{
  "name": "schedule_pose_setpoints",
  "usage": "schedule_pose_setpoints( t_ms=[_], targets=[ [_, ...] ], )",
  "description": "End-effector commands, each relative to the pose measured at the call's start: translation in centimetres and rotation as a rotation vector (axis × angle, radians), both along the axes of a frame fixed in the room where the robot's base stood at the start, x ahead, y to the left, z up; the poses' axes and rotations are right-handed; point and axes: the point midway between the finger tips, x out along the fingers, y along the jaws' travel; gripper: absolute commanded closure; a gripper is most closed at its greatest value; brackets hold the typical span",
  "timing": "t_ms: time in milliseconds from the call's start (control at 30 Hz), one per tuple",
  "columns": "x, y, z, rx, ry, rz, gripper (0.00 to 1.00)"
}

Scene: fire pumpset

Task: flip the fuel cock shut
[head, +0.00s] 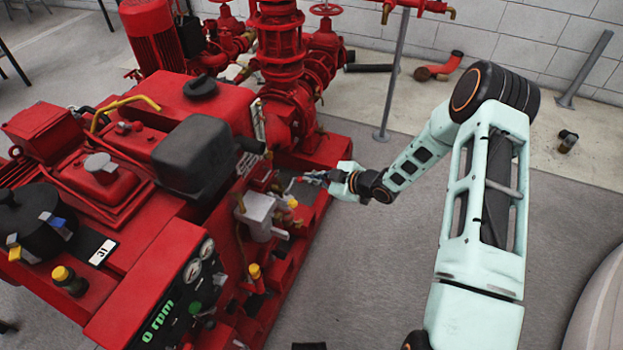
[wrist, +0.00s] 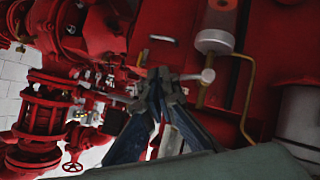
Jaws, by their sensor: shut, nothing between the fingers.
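A small pale lever with a round knob (wrist: 208,76), which looks like the fuel cock's handle, sticks out to the right just past my fingertips in the wrist view. Its pivot is hidden behind the fingers. In the head view a small pale lever (head: 290,186) shows just left of my gripper (head: 313,177), at the side of the red engine. My gripper is shut and empty in the wrist view (wrist: 165,76), its tips close beside the lever. I cannot tell whether they touch it.
A brass pipe (wrist: 249,90) and a pale cylinder (wrist: 214,42) sit close to the lever. Red pump piping (head: 290,95) stands behind.

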Motion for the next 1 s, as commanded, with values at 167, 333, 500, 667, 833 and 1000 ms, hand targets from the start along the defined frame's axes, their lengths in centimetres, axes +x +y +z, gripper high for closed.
schedule_pose_setpoints(
  t_ms=[167, 333, 500, 667, 833, 1000],
  targets=[
    [0.0, 0.0, 0.0, 0.0, 0.0, 0.0, 1.0],
    [-0.1, 0.1, -0.1, 0.0, 0.0, 0.0, 1.0],
    [-0.8, 0.3, -0.5, 0.0, 0.001, 0.001, 1.0],
    [-1.3, 0.5, -0.7, -0.002, 0.0, 0.001, 1.0],
    [-1.4, 0.5, -0.7, -0.002, 0.0, 0.001, 1.0],
    [-1.4, 0.5, -0.6, -0.001, 0.0, 0.0, 1.0]
  ],
)
